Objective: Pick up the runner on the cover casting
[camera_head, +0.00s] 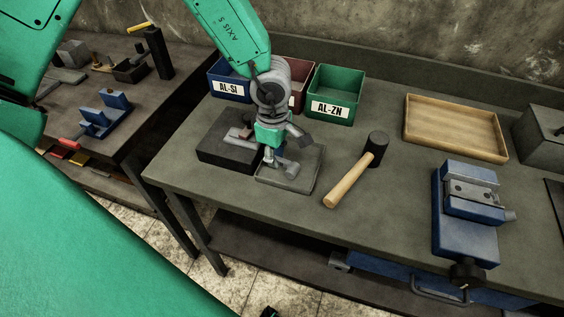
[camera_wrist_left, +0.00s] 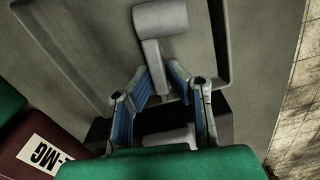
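My left gripper (camera_head: 277,160) is low over the grey shallow tray (camera_head: 301,181) on the bench, just right of a black block (camera_head: 215,149). In the left wrist view, a grey runner bar (camera_wrist_left: 154,62) joins a rounded grey casting part (camera_wrist_left: 160,18). The left gripper (camera_wrist_left: 164,76) has a fingertip close on each side of this bar and appears shut on it. A second grey rounded part (camera_wrist_left: 170,138) shows between the fingers, nearer the palm; how it joins the bar is hidden. Whether the piece touches the tray is unclear.
Behind the gripper stand blue (camera_head: 231,91), dark red (camera_head: 298,98) and green (camera_head: 335,99) bins. A mallet (camera_head: 348,185) lies to the right, then a wooden tray (camera_head: 455,135) and a blue vise (camera_head: 466,235). The bench front between mallet and vise is clear.

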